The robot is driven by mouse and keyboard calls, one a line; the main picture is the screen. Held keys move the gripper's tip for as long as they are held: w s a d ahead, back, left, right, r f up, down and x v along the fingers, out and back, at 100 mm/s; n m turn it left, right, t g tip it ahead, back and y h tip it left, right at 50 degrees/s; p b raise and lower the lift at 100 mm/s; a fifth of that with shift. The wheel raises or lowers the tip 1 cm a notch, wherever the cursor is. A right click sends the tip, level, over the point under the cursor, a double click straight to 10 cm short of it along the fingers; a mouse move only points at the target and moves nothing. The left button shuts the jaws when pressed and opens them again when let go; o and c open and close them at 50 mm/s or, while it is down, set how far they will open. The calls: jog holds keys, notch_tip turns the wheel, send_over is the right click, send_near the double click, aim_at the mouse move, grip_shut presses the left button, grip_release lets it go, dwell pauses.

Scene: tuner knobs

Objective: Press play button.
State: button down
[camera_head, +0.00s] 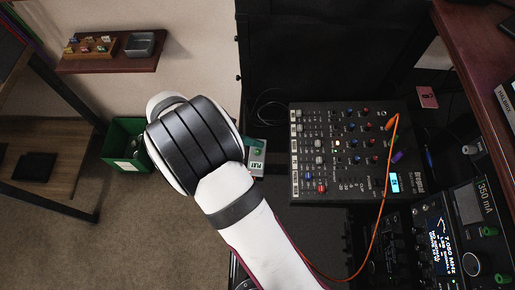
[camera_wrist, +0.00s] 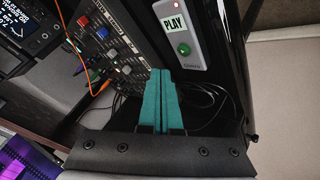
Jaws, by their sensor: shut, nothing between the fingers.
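The play button is a green round button (camera_wrist: 184,49) on a grey panel (camera_wrist: 181,36) with a white "PLAY" label, seen at the top of the wrist view. In the head view the panel (camera_head: 257,154) shows just right of my arm's end, partly covered by it. My gripper (camera_wrist: 161,72) has teal fingers that are closed together and empty. In the wrist view its tips lie below and left of the green button, and appear apart from it. My gripper is hidden behind my arm in the head view.
Black cables (camera_wrist: 205,98) lie loose near the panel. A green bin (camera_head: 122,140) is on the floor at left.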

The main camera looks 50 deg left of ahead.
aim_at(256, 153)
jog(key=shift+r, duration=1.35)
jog(key=shift+w+d+r, duration=0.15)
jog(key=shift+w+d, duration=0.05)
jog(key=shift+d, duration=0.05)
jog(key=w+d+r+m+g, duration=0.1)
jog(key=d+r+m+g, duration=0.2)
jog(key=d, duration=0.5)
jog(key=w+d+r+g+y, duration=0.1)
jog(key=d+r+g, duration=0.3)
jog(key=d, duration=0.5)
jog(key=w+d+r+m+g, duration=0.1)
jog(key=d+r+m, duration=0.1)
jog(key=d+r, duration=0.45)
jog(key=s+d+f+m+y, duration=0.1)
jog(key=s+d+m+y, duration=0.2)
jog(key=s+d+y, duration=0.2)
jog(key=s+d, duration=0.3)
jog(key=s, duration=0.1)
jog(key=shift+s+y, duration=0.15)
jog(key=shift+y, duration=0.25)
